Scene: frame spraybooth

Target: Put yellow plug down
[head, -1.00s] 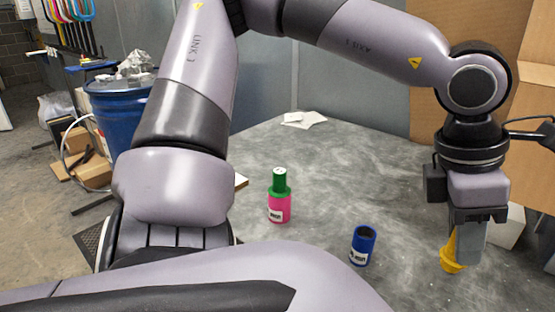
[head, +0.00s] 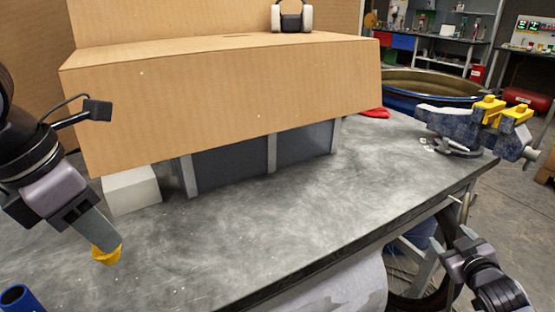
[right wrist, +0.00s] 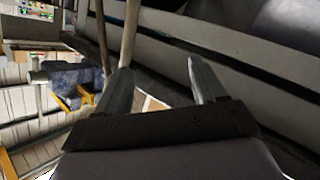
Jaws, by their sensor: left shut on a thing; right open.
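The yellow plug (head: 107,256) is in the head view at the lower left. My left gripper (head: 100,238) points down and is shut on it, with its fingers hiding the plug's upper part. The plug is low over the grey table; I cannot tell whether it touches the top. My right gripper (head: 454,240) is beyond the table's front edge at the lower right. In the right wrist view, the right gripper (right wrist: 160,80) is open with nothing between its fingers.
A blue cup (head: 18,298) stands at the lower left, partly cut off. A white block (head: 132,190) and a large cardboard box (head: 230,100) stand behind the plug. A vise (head: 470,125) sits at the table's right corner. The middle of the grey table (head: 270,225) is clear.

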